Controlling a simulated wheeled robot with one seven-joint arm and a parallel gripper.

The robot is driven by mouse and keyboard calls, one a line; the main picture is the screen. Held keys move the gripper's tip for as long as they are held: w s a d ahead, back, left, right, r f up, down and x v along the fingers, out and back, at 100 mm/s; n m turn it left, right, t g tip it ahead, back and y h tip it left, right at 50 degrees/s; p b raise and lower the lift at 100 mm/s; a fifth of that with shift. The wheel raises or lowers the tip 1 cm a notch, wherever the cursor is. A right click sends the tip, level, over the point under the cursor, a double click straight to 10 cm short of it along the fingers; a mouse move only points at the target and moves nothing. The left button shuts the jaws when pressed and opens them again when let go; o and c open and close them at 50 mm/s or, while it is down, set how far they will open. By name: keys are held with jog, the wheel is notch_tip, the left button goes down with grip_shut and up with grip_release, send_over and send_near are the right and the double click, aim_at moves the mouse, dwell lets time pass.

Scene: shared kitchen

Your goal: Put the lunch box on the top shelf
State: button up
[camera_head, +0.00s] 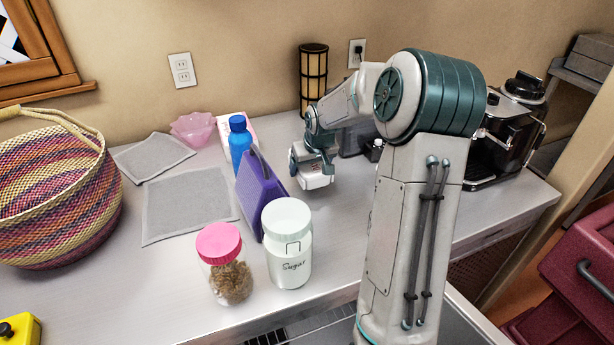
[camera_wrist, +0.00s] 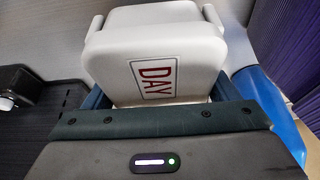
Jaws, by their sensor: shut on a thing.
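The lunch box (camera_wrist: 155,55) is white with side clips and the red word "DAY" on its face. In the wrist view it sits between my two blue-grey fingers. In the head view only a small white part of the lunch box (camera_head: 318,181) shows below my gripper (camera_head: 314,166), low over the counter; I cannot tell whether it touches the counter. My gripper is shut on it. A grey shelf (camera_head: 577,76) stands at the right edge, partly cut off, so I cannot tell whether it is the top shelf.
Close left of my gripper stand a purple upright object (camera_head: 256,197) and a blue bottle (camera_head: 239,140). A sugar jar (camera_head: 287,250) and pink-lidded jar (camera_head: 226,270) are in front. A coffee machine (camera_head: 505,130) is right, a basket (camera_head: 60,190) left. A grey box (camera_head: 592,52) is on the shelf.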

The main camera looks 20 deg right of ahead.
jog(key=shift+w+a+f, duration=0.15)
jog(key=shift+w, duration=0.05)
jog(key=shift+f, duration=1.95)
jog(key=shift+f, duration=0.2)
jog(key=o, duration=0.9)
jog(key=shift+o, duration=0.2)
jog(key=shift+s+r, duration=0.1)
jog(key=shift+r, duration=0.4)
jog(key=v, duration=1.1)
jog(key=p+v, duration=0.2)
jog(key=p, duration=0.5)
jog(key=shift+s+a+r, duration=0.1)
jog(key=shift+r, duration=0.1)
